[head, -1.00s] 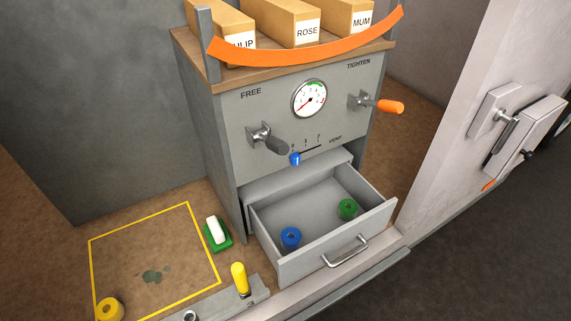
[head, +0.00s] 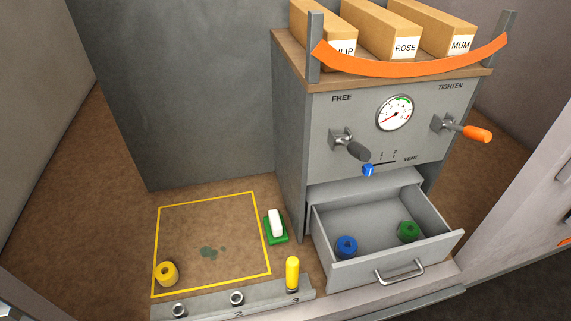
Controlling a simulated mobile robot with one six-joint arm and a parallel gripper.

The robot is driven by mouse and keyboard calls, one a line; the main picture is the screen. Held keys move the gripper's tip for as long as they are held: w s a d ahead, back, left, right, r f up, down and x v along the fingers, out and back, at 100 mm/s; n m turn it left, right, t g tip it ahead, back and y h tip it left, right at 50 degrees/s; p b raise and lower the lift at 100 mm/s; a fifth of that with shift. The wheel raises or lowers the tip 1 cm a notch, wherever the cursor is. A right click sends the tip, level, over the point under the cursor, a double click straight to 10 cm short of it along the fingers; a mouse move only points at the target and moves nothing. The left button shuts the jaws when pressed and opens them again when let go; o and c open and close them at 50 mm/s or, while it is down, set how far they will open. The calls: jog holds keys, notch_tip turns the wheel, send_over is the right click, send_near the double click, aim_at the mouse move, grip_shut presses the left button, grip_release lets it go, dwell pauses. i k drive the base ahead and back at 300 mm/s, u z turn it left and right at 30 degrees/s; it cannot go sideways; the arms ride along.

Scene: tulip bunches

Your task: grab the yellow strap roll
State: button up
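The yellow strap roll (head: 167,273) stands on the brown floor of the bay, inside the lower left corner of a yellow outlined square (head: 211,194). The hole in its top shows. Nothing touches it that I can see. My gripper is not in the head view.
An open grey drawer (head: 440,246) holds a blue roll (head: 347,247) and a green roll (head: 408,231). A white block on a green base (head: 276,226) sits right of the square. A yellow peg (head: 292,273) stands in the numbered rail (head: 262,297) in front. Grey walls enclose the back.

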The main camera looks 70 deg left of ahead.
aim_at(166, 273)
jog(key=u, duration=0.9)
jog(key=k, duration=0.1)
jog(key=u, duration=2.6)
jog(key=i, duration=1)
jog(key=u, duration=0.2)
